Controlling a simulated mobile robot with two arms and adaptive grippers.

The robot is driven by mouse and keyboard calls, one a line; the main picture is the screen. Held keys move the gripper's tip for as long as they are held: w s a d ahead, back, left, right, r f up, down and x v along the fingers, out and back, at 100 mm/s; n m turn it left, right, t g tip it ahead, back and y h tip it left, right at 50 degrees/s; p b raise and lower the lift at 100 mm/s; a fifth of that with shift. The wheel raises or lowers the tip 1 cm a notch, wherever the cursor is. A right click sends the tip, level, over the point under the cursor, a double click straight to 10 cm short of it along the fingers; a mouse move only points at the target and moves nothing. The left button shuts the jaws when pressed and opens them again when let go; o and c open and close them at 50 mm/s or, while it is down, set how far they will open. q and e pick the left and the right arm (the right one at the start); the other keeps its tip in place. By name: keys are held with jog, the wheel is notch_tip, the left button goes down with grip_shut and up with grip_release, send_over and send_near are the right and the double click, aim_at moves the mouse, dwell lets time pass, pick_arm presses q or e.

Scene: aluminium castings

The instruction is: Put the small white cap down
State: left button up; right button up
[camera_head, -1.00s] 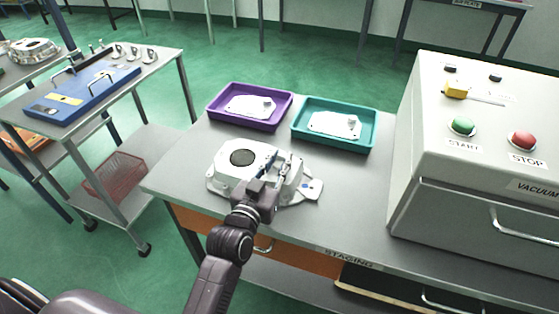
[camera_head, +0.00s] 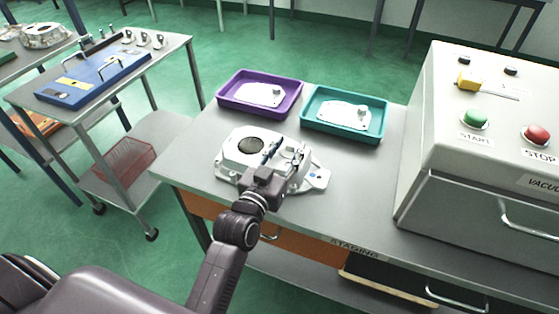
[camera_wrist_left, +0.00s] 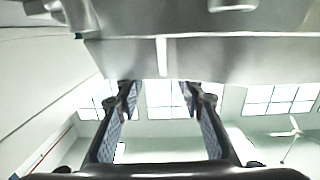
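My left gripper (camera_head: 281,152) reaches over the silver-white casting (camera_head: 232,163) on the grey staging table (camera_head: 375,205). In the left wrist view my left gripper (camera_wrist_left: 160,92) has its two blue-padded fingers well apart, with only background showing between them. In the head view the gripper hides part of the casting's right side. I cannot tell whether it touches the casting. I cannot make out a separate small white cap in either view. My right gripper is not in view.
A purple tray (camera_head: 226,96) and a teal tray (camera_head: 312,124), each holding a white plate with a knob, stand behind the casting. The vacuum machine (camera_head: 425,165) stands to the right. Bare tabletop lies between. A cart with a blue case (camera_head: 85,85) stands at left.

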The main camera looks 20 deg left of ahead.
pick_arm(q)
jog(key=s+p, duration=0.1)
jog(key=s, duration=0.3)
jog(key=s+p, duration=0.1)
jog(key=s, duration=0.3)
jog(key=s+p, duration=0.1)
jog(key=s, duration=0.3)
jog(key=shift+a+r+p, duration=0.3)
jog(key=shift+a+p, duration=0.05)
jog(key=shift+f, duration=0.1)
